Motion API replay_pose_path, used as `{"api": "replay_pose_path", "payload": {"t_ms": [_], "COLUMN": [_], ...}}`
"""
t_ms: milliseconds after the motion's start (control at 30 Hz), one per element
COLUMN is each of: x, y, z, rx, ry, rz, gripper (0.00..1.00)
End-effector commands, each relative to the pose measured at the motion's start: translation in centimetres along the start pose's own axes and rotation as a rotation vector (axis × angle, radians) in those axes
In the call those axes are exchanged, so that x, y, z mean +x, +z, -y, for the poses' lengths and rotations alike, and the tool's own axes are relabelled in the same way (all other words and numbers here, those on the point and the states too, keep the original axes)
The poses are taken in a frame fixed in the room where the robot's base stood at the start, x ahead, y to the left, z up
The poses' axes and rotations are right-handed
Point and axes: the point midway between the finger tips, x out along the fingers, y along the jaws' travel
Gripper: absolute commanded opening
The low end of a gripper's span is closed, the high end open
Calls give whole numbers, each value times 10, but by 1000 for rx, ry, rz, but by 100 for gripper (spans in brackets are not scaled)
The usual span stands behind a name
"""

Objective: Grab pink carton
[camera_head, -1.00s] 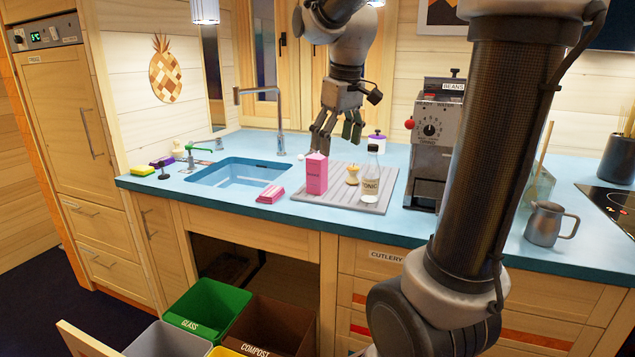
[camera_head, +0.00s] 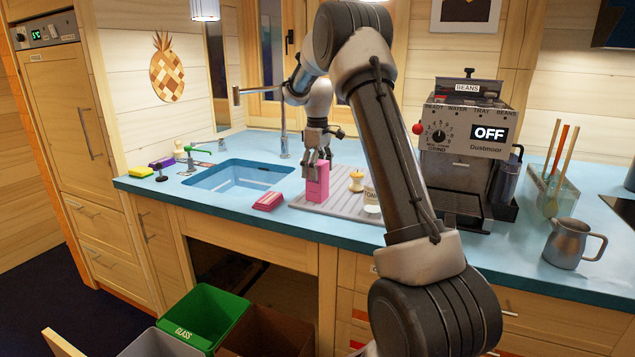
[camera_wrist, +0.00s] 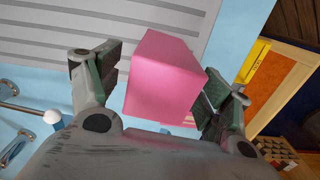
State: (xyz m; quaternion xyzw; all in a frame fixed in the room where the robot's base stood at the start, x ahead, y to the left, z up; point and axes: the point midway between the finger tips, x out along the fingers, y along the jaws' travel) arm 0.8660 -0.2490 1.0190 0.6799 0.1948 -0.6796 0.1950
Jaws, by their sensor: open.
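The pink carton (camera_head: 317,182) stands upright on the left part of the grey ribbed drainboard (camera_head: 335,208), right of the sink. My gripper (camera_head: 318,164) is at the carton's top, pointing down. In the wrist view the carton (camera_wrist: 165,80) lies between the two open fingers of my gripper (camera_wrist: 160,92). A gap shows at the left finger; the right finger is close to the carton's side, and I cannot tell whether it touches.
The sink (camera_head: 238,178), faucet (camera_head: 283,130) and coffee machine (camera_head: 462,150) are nearby.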

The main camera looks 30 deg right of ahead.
Motion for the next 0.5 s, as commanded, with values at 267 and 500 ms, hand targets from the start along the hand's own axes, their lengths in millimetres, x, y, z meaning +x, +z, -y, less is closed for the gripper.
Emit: {"api": "replay_pose_path", "payload": {"t_ms": [267,500], "x": [29,29], "y": [1,0], "z": [0,0], "rx": [0,1], "ry": [0,0], "rz": [0,0], "gripper": [79,68]}}
